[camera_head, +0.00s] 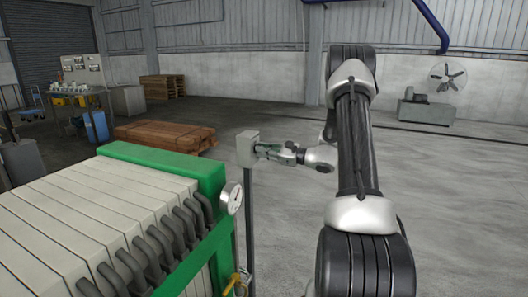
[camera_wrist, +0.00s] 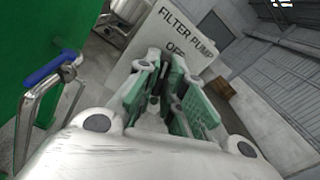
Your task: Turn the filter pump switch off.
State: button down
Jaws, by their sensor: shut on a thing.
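The filter pump switch is a grey box (camera_head: 246,146) on a thin post in the camera_head view, right of the green-framed filter press. In the wrist view its pale face (camera_wrist: 178,38) is tilted and reads "FILTER PUMP", with "OFF" partly covered below. My gripper (camera_head: 259,150) reaches it from the right, with its fingertips at the box's front. In the wrist view, my gripper (camera_wrist: 172,82) has its green-padded fingers closed in on the switch handle. The fingers hide the handle, so I cannot tell its angle.
The filter press has a green frame (camera_head: 165,165), pale plates and a round gauge (camera_head: 231,198), close to the left of the post. A blue-handled valve (camera_wrist: 48,71) shows at left in the wrist view. Stacked planks (camera_head: 165,135) lie behind. The floor at right is clear.

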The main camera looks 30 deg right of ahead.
jog(key=shift+m, duration=2.2)
jog(key=c, duration=1.5)
grip_release()
jog(key=shift+s+d, duration=0.1)
jog(key=v, duration=1.1)
jog(key=shift+s+d, duration=0.25)
jog(key=shift+s, duration=0.1)
